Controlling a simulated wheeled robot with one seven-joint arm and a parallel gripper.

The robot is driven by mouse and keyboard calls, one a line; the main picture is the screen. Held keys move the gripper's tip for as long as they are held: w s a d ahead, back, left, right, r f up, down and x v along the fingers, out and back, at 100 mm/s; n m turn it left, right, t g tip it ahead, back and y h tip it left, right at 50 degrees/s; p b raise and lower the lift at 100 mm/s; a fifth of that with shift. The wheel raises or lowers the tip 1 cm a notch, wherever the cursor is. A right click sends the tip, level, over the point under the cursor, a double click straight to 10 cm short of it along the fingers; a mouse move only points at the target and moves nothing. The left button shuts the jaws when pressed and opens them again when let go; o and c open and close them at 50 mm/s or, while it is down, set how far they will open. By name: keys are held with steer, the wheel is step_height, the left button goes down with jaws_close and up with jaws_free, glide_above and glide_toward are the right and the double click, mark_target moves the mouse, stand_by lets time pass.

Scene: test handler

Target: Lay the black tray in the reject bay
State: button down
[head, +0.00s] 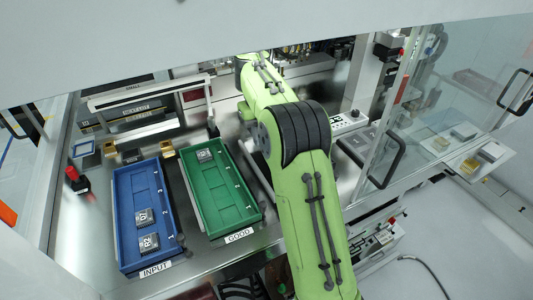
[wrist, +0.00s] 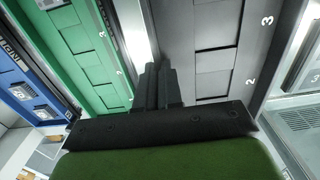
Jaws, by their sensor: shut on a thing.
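In the wrist view the black tray (wrist: 212,62), dark grey with recessed pockets and the white numbers 2 and 3, lies to the right of the green tray. My gripper (wrist: 158,82) is shut at the black tray's left long edge. The tray's near end is hidden behind my gripper body. I cannot tell whether the tray rests on the surface or is held above it. In the head view my green arm hides the gripper and the black tray. The reject bay cannot be made out in either view.
The green tray (head: 222,205) at GOOD holds one chip (head: 205,155). The blue tray (head: 133,187) at INPUT, further left, holds two chips near its front. A red button (head: 71,173) stands at the left. Glass panels (head: 410,100) with a handle stand right of my arm.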

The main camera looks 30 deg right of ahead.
steer(key=f, duration=0.1)
steer(key=s+f, duration=0.1)
steer(key=f, duration=0.1)
steer(key=shift+f, duration=0.2)
steer(key=f, duration=0.2)
steer(key=w+f, duration=0.1)
steer(key=f, duration=0.1)
steer(key=shift+b, duration=0.35)
steer(key=shift+s+r, duration=0.1)
steer(key=shift+s, duration=0.2)
steer(key=shift+w+f+b, duration=0.15)
steer(key=shift+f+b, duration=0.4)
steer(key=shift+f, duration=0.05)
steer(key=c, duration=1.3)
jaws_free()
steer(key=shift+d, duration=0.1)
